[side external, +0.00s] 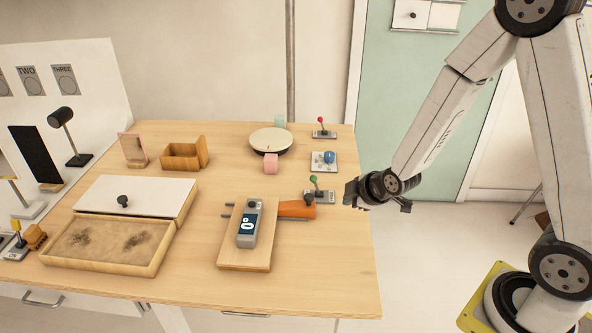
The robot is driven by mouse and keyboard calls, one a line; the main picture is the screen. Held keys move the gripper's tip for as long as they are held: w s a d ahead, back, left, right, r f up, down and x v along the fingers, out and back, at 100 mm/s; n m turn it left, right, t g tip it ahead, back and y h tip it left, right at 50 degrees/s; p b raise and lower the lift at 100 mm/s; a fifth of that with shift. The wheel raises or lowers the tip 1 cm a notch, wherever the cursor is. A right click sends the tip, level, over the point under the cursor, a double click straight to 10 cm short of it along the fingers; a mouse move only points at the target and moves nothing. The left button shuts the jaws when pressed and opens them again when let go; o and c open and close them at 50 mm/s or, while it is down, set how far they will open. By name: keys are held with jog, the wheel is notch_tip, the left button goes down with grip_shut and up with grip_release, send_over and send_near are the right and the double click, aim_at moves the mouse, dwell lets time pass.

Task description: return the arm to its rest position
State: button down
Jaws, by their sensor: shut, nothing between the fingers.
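My gripper (351,193) is a dark end tool at the end of my white arm. It hangs near the right edge of the wooden table (330,270), pointing left. It looks shut and empty, and its fingertips are small in this view. The nearest object is the green-knobbed lever (314,181) to its left, and the gripper appears apart from it.
A board with a grey display device (249,225) and an orange-handled tool (296,209) lies left of my gripper. A blue-knobbed plate (329,158), red-knobbed lever (322,125), round turntable (270,141) and open sand tray (110,243) stand around. The table's front right is clear.

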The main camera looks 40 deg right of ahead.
jog(key=s+a+r+m+g, duration=0.1)
jog(key=s+r+m+g, duration=0.1)
jog(key=s+m, duration=0.2)
jog(key=s+a+r+m+g, duration=0.2)
jog(key=s+r+m+g, duration=0.1)
jog(key=s+m, duration=0.2)
jog(key=shift+s+g+y, duration=0.3)
jog(key=shift+s+y, duration=0.1)
jog(key=shift+s, duration=0.8)
jog(key=shift+a, duration=0.1)
